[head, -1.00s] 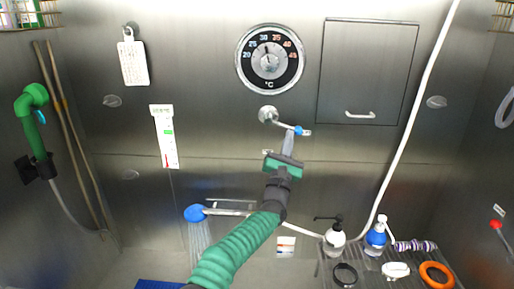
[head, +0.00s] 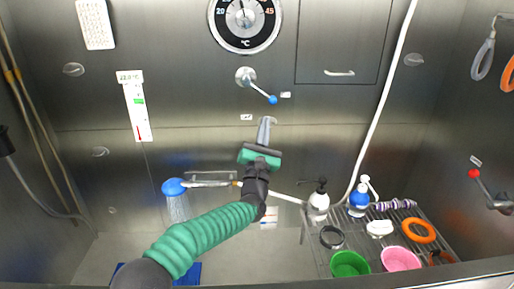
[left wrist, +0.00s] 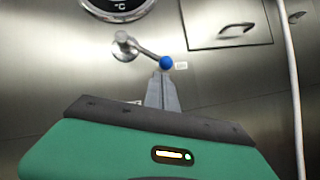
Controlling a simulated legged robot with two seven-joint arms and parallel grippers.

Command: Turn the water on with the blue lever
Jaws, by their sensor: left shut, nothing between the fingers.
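The blue lever (head: 260,89) is a metal arm on a round wall mount below the thermometer dial. It slants down to the right and ends in a blue ball, which also shows in the left wrist view (left wrist: 166,62). My left gripper (head: 266,121) is shut and empty. Its fingertips are below the ball, with a visible gap in the head view; in the left wrist view they appear just under it. A blue shower head (head: 174,186) at lower left has a pale water spray under it. My right gripper is not in view.
A rack (head: 318,257) at lower right holds bottles, an orange ring (head: 419,230), a green bowl (head: 350,263) and a pink bowl (head: 401,258). A red-knobbed lever (head: 475,174) is on the right wall. A pale hose (head: 384,92) hangs right of the blue lever.

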